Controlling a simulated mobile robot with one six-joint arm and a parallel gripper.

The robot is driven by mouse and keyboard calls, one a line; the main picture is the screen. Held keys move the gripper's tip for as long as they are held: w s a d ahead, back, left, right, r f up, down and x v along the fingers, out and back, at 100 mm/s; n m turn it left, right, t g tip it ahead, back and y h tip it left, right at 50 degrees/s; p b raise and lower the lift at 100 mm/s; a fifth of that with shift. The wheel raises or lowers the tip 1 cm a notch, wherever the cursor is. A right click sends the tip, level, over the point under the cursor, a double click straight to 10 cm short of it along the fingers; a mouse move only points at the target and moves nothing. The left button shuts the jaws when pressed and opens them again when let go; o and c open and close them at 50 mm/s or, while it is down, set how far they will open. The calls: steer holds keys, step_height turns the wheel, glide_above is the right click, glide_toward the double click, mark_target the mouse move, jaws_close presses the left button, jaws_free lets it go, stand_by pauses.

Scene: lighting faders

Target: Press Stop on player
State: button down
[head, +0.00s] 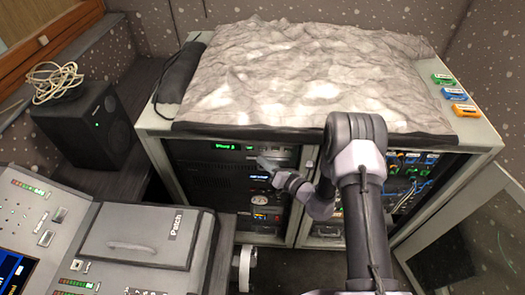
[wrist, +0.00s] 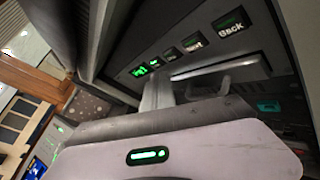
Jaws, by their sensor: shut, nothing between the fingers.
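The player (head: 232,155) is a dark unit at the top of the left rack bay, with a green lit display. In the wrist view its button strip (wrist: 190,48) runs diagonally. The label Back (wrist: 230,28) is readable at the upper right end, and small green lights (wrist: 147,66) glow at the lower left end. I cannot make out a Stop label. My gripper (head: 264,163) is shut and empty in front of the rack, close to the player's right part. In the wrist view its fingers reach toward the strip; I cannot tell whether they touch it.
The rack's top (head: 480,133) carries a crumpled grey cover (head: 300,75) and several coloured boxes (head: 455,94) at the right. A black speaker (head: 95,125) with a coiled cable stands at the left. A console (head: 140,235) fills the lower left. An open door (head: 450,250) stands at the lower right.

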steer(key=shift+w, duration=0.65)
steer(key=shift+w, duration=0.1)
stand_by(1.5)
steer(key=shift+w+b, duration=0.3)
steer(key=shift+w, duration=0.3)
stand_by(0.5)
steer(key=shift+s, duration=0.7)
steer(key=s, duration=0.5)
steer(key=shift+p, duration=0.3)
